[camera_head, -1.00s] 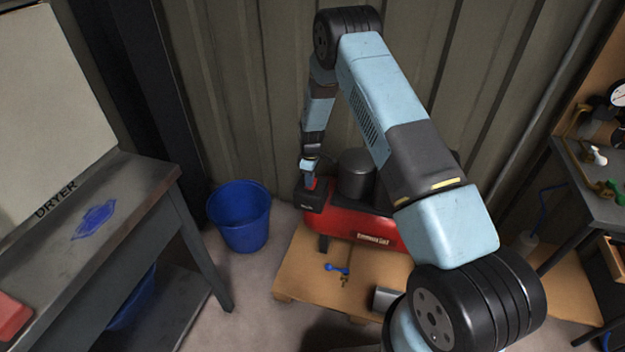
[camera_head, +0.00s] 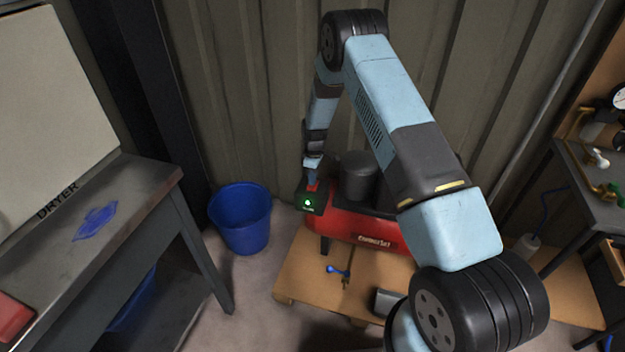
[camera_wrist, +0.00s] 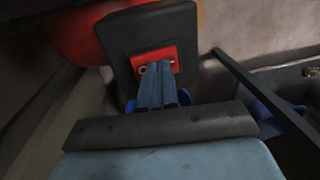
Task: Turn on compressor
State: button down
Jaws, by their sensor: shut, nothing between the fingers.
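The red compressor (camera_head: 350,229) stands on a wooden pallet, with a dark cylinder on top. At its left end is a black control box (camera_head: 309,199) with a lit green indicator on its front. A red switch (camera_head: 312,186) sits on top of the box. My gripper (camera_head: 312,178) is shut and empty, with its fingertips down at the red switch. In the wrist view the closed fingertips (camera_wrist: 158,66) overlap the red switch plate (camera_wrist: 142,61) on the black box (camera_wrist: 125,33) and appear to touch it. The fingers hide part of the switch.
A blue bucket (camera_head: 241,224) stands on the floor left of the pallet (camera_head: 300,267). A blue-handled valve (camera_head: 337,270) is on the pallet's front. A grey bench (camera_head: 150,185) is at left, and another bench with fittings (camera_head: 598,195) at right. A corrugated wall is close behind.

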notch_tip(320, 180, up, 14)
jog(key=s, duration=0.1)
jog(key=shift+s+a+f, duration=0.15)
jog(key=shift+s+a, duration=0.2)
dwell(0.5)
notch_tip(320, 180, up, 18)
jog(key=m+t, duration=0.2)
jog(key=m, duration=0.1)
send_over(312, 188)
jog(key=s+d, duration=0.4)
jog(key=d, duration=0.1)
jog(key=s+d+r+m+t, duration=0.1)
jog(key=s+d+r+m, duration=0.1)
jog(key=s+r, duration=0.3)
jog(key=s+d+r+m, duration=0.1)
jog(key=s+d+r, duration=0.25)
jog(key=r, duration=0.45)
jog(key=s+d+r+m+t, duration=0.1)
jog(key=s+d+r+m, duration=0.1)
jog(key=s+r, duration=0.35)
jog(key=s+d+r+m+t, duration=0.1)
jog(key=s+d+r+m, duration=0.15)
jog(key=s, duration=0.55)
jog(key=s+d+r+m+t, duration=0.2)
jog(key=s+m, duration=0.1)
jog(key=s, duration=1.2)
jog(key=shift+s+d+r, duration=0.15)
jog(key=shift+s+d, duration=0.15)
jog(key=shift+s, duration=0.1)
